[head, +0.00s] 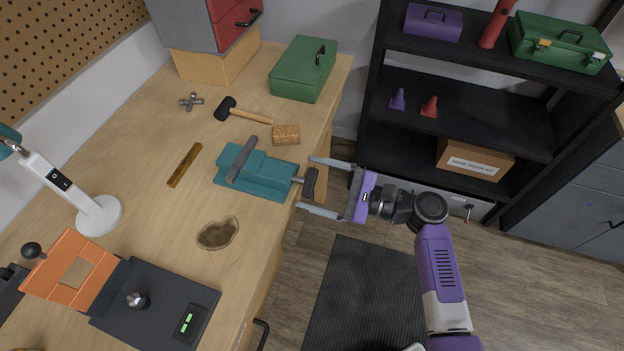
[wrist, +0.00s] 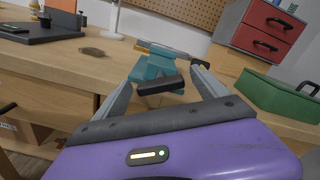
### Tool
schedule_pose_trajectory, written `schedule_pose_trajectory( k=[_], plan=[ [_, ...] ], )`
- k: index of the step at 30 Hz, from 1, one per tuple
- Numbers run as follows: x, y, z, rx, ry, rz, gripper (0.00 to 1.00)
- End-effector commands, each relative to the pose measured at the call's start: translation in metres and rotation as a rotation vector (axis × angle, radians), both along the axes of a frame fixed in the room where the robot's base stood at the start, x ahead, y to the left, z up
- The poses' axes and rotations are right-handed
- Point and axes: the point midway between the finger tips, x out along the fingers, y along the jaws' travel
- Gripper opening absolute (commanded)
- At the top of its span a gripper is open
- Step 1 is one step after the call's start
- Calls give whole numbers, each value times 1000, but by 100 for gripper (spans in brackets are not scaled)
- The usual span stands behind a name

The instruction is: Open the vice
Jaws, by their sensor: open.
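The teal vice (head: 258,174) sits on the wooden workbench near its right edge, with a grey jaw bar across its top. Its dark handle (head: 309,183) sticks out over the bench edge on the right. My gripper (head: 312,184) is open, with one finger on either side of the handle; I cannot tell whether they touch it. In the wrist view the vice (wrist: 157,66) is straight ahead and the dark handle (wrist: 161,86) lies between the two spread fingers. How far the vice jaws are apart is hard to tell.
On the bench are a mallet (head: 245,112), a wood block (head: 286,135), a green toolbox (head: 303,69), a brass-coloured bar (head: 185,165), a white lamp (head: 98,215) and an orange and black machine (head: 72,270). A black shelf (head: 480,110) stands behind my arm.

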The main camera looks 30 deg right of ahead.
Motion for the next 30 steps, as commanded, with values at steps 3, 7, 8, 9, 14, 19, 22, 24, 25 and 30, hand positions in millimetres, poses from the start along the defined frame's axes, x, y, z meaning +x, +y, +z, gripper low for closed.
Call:
schedule_pose_trajectory(
  k=[3,7,8,9,14,19,22,24,25,30],
  plan=[
    [4,4,0,-1,1,0,84],
    [5,4,-1,0,0,-1,84],
    [5,4,-1,-1,1,0,84],
    [5,4,-1,-1,1,0,84],
    [4,4,-1,-1,0,0,62],
    [4,4,0,-1,0,0,29],
    [4,4,0,-2,-1,-1,21],
    [4,4,-1,-4,-3,-1,21],
    [4,4,-1,-7,-6,-1,21],
    [4,5,-2,-37,-36,1,21]
  ],
)
